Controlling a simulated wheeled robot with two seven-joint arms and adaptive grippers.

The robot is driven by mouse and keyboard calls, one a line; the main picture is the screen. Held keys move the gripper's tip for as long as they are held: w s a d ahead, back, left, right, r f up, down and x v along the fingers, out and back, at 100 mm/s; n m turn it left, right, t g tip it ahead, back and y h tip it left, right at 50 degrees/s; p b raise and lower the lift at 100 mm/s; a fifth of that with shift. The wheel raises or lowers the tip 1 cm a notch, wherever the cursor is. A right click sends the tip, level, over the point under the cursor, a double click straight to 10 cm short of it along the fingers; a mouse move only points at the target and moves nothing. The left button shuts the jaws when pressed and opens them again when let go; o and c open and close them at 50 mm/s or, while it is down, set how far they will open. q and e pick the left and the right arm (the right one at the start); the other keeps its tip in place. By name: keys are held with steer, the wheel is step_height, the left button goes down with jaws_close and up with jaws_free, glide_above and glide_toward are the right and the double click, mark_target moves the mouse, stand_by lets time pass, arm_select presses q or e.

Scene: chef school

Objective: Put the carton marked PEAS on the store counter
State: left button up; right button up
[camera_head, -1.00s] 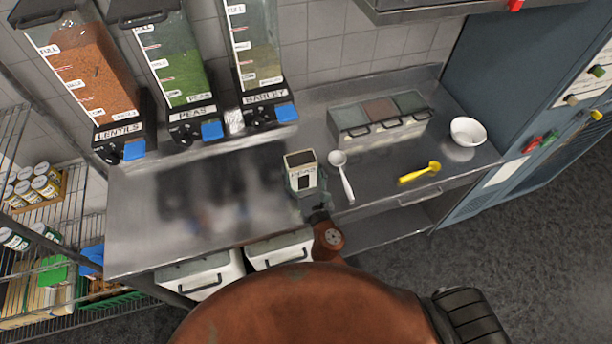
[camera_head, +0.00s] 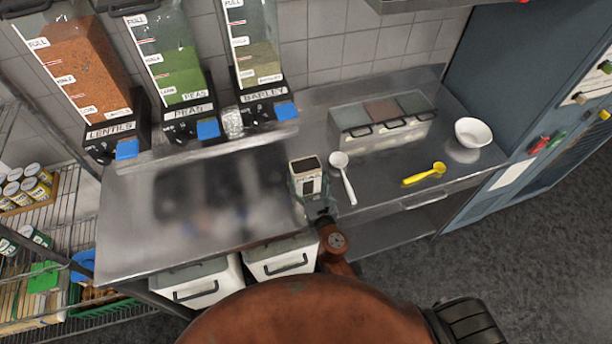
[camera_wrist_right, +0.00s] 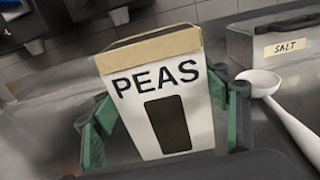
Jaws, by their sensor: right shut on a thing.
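The white carton marked PEAS (camera_head: 306,168) has a tan top edge and a dark window on its front. The right wrist view shows its label and window facing me, with the carton (camera_wrist_right: 160,100) leaning a little. My right gripper (camera_head: 312,190) is shut on it, with a green finger on each side (camera_wrist_right: 166,125). The carton is over the steel counter (camera_head: 250,215), near its front edge. I cannot tell whether its base touches the steel. My left gripper is not in view.
Dispensers of lentils (camera_head: 85,75), peas (camera_head: 175,75) and barley (camera_head: 255,55) stand at the back left. A white ladle (camera_head: 345,180) lies close to the carton's right. The counter's left part is clear.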

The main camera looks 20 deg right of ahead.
steer(key=o, duration=1.2)
steer(key=shift+f, duration=0.2)
steer(key=o, duration=0.4)
steer(key=shift+r, duration=0.1)
steer(key=shift+r, duration=0.1)
steer(key=s+b, duration=0.2)
steer(key=s, duration=0.9)
steer(key=shift+d, duration=0.15)
steer(key=shift+s+r, duration=0.1)
steer(key=shift+s, duration=0.4)
